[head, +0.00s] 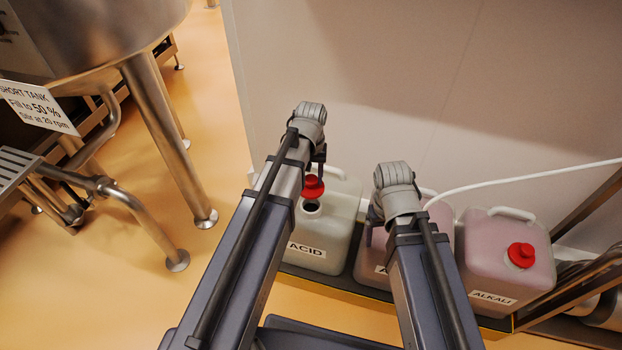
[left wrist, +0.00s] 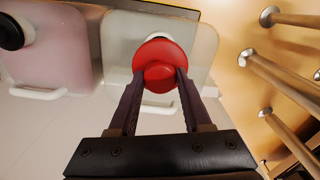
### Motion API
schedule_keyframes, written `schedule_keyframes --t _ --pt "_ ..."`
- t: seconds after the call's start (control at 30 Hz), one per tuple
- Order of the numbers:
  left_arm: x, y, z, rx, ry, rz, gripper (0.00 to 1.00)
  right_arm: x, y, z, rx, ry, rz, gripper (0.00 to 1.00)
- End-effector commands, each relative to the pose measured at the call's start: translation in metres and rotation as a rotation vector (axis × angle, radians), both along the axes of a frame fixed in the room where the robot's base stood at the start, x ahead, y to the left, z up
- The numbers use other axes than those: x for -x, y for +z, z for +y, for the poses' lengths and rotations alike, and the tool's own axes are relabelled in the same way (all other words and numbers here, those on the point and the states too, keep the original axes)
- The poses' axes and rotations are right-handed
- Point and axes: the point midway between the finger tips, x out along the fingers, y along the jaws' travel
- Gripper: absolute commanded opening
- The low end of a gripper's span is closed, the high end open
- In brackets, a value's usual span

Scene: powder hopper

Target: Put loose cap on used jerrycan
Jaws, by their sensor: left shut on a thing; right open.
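My left gripper (head: 317,172) is shut on a red cap (head: 313,187), which also shows between the fingers in the left wrist view (left wrist: 160,62). The cap is just above the dark open mouth of the whitish ACID jerrycan (head: 340,225) and appears apart from it in the head view. In the left wrist view the cap covers most of this jerrycan's neck (left wrist: 158,37). My right gripper (head: 372,225) is open over the pinkish middle jerrycan (head: 364,262). My right arm hides much of that jerrycan, including its mouth in the head view.
A pink ALKALI jerrycan (head: 480,255) with a red cap stands at the right. A white hose (head: 530,178) runs to the middle jerrycan. A wall (head: 400,90) is close behind. A steel tank (head: 100,30) on legs stands left, with open floor between.

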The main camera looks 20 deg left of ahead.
Motion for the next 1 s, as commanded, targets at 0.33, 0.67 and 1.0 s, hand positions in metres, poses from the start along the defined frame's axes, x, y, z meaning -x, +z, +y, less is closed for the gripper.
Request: schedule_keyframes --t 0.33,0.67,1.0 --pt "0.0 -0.048 0.0 0.0 0.0 0.0 0.09 0.0 -0.048 0.0 0.0 0.0 0.0 0.79" --pt "0.0 -0.084 0.0 0.0 0.0 0.0 0.09 -0.001 -0.084 -0.001 0.006 0.002 -0.002 0.79" --pt "0.0 -0.083 0.0 0.0 0.0 0.0 0.55 -0.001 -0.083 -0.001 0.007 0.002 -0.002 0.79"
